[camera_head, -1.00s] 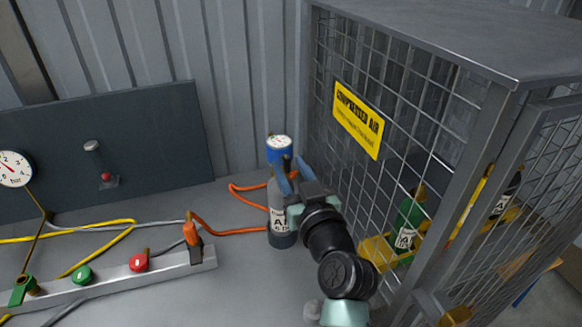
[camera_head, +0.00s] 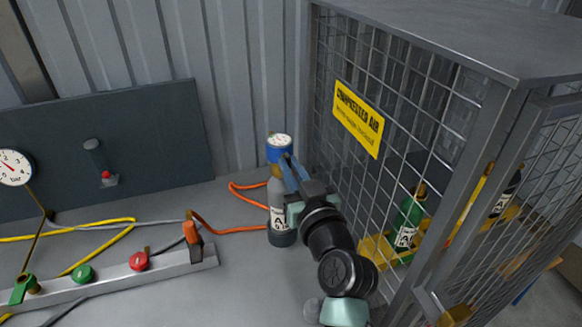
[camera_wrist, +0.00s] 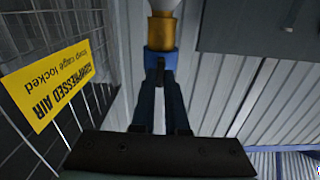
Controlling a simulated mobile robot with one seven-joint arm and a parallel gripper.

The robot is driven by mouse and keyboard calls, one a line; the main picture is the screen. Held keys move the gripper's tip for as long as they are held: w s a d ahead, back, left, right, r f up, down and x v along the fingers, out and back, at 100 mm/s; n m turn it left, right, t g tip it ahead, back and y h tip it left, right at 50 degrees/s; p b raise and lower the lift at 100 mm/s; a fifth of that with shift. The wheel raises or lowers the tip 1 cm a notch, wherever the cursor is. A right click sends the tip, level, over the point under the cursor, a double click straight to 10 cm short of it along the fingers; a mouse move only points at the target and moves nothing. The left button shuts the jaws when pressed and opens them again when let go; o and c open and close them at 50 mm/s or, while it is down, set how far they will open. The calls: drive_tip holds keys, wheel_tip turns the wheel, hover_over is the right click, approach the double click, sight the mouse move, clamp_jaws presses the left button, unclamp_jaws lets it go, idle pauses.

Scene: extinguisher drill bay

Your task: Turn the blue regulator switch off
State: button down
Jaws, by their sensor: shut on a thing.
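The blue regulator (camera_head: 277,156) with a round white gauge (camera_head: 280,140) sits on a brass neck above an upright grey cylinder (camera_head: 281,222). My gripper (camera_head: 289,160) reaches it from the right, its fingers at the regulator's right side. In the wrist view a blue regulator part (camera_wrist: 153,58) lies at my fingertips (camera_wrist: 160,68), beside the brass fitting (camera_wrist: 162,30). The gripper is shut on this blue part. The fingers hide much of it, and I cannot tell the switch's exact position.
A mesh cage (camera_head: 420,110) with a yellow sign (camera_head: 358,119) stands close on the right, a green bottle (camera_head: 408,220) inside. An orange hose (camera_head: 248,195) runs left of the cylinder. A rail (camera_head: 110,278) with coloured valves lies at lower left. The corrugated wall is behind.

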drive_tip(key=shift+d+f+m+p, duration=0.1)
drive_tip(key=shift+m+p, duration=1.1)
drive_tip(key=shift+m, duration=3.15)
drive_tip(key=shift+d+f+m+p, duration=0.1)
drive_tip(key=shift+m+p, duration=1.1)
drive_tip(key=shift+m, duration=3.15)
drive_tip(key=c, duration=0.9)
unclamp_jaws()
drive_tip(key=shift+a, duration=0.1)
